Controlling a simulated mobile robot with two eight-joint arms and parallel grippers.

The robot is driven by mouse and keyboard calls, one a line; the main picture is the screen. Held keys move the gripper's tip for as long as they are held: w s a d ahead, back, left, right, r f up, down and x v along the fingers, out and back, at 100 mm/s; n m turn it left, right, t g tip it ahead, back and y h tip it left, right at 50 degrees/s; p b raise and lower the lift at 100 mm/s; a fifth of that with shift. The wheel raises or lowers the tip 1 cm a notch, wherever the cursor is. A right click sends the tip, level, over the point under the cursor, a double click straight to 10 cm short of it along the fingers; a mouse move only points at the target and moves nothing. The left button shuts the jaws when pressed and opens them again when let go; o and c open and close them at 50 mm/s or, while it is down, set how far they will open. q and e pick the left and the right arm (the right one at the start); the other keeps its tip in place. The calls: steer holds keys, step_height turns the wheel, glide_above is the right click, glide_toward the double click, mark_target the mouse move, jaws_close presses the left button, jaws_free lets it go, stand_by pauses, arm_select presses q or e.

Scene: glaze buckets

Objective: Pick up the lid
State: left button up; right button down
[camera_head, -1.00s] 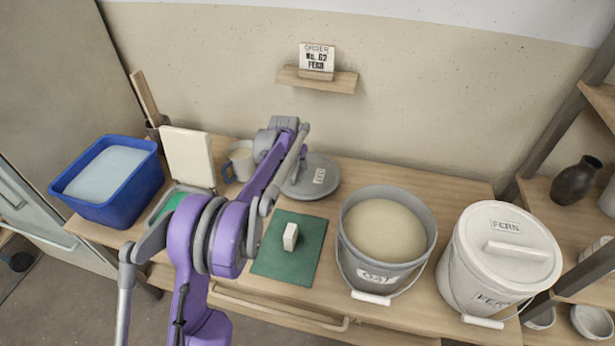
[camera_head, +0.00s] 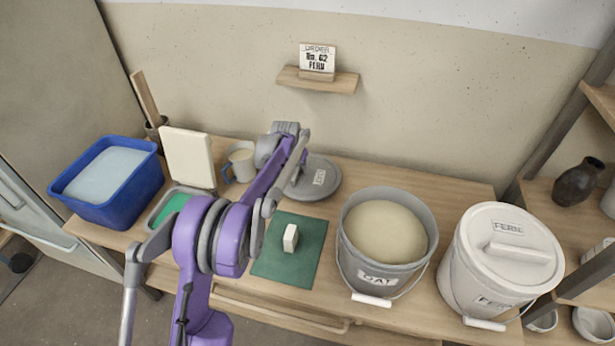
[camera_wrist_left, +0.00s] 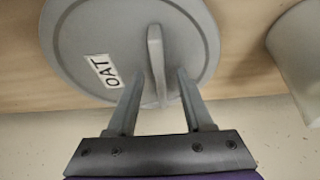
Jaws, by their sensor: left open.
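The round grey lid (camera_head: 326,181) with an OAT label lies on the wooden table behind the green mat, partly hidden by my left arm. In the left wrist view, the grey lid (camera_wrist_left: 100,32) shows its raised bar handle (camera_wrist_left: 155,50). My left gripper (camera_wrist_left: 158,74) is open, with its fingertips on either side of the handle's near end; contact cannot be told. In the head view my left arm hides the fingers. The open OAT bucket (camera_head: 357,276) holds cream glaze. My right gripper is not in view.
A white FERN bucket (camera_head: 462,283) with its own lid (camera_head: 503,242) stands at the right. A green mat (camera_head: 290,265) carries a white block (camera_head: 290,237).

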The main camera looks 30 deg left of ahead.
arm_select(q)
jaws_close()
stand_by(0.4)
